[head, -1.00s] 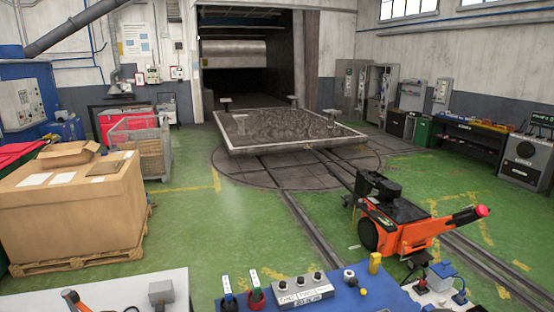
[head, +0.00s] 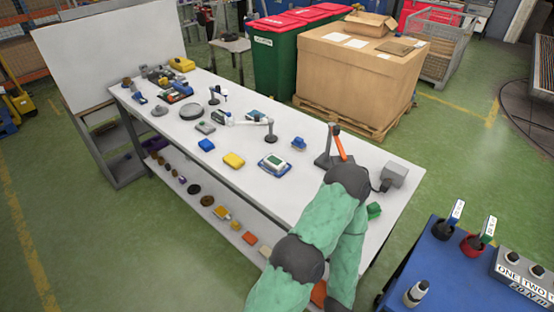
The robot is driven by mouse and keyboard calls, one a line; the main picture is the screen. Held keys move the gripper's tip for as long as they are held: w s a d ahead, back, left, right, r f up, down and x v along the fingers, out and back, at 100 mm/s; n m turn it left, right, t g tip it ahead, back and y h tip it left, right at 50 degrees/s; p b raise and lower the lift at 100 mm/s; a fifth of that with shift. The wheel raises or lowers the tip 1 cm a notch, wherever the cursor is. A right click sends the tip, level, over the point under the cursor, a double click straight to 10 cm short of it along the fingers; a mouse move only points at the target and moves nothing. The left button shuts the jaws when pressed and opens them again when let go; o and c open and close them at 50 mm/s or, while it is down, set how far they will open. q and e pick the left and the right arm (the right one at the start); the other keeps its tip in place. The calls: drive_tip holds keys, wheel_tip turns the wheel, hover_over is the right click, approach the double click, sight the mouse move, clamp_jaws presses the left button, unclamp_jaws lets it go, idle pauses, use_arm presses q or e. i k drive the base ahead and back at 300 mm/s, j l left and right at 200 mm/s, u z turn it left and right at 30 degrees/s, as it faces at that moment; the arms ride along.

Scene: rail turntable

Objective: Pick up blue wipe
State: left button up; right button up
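A small blue folded-looking piece (head: 206,145) lies on the white workbench (head: 185,165), left of a yellow piece (head: 234,160). It looks like the blue wipe, but it is too small to be sure. Another small blue object (head: 299,143) sits farther right. A green-sleeved arm of mine rises from the bottom over the right part of the bench and hides some of it. Neither gripper shows in the head view.
A black stand with an orange handle (head: 341,145) and a grey box (head: 394,175) stand at the bench's right end. A white-green device on a blue base (head: 275,166) lies near the front edge. A lower shelf (head: 195,195) holds several small items. A blue table (head: 440,265) is at lower right.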

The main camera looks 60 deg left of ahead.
sight(205, 144)
drive_tip(key=u, duration=1.5)
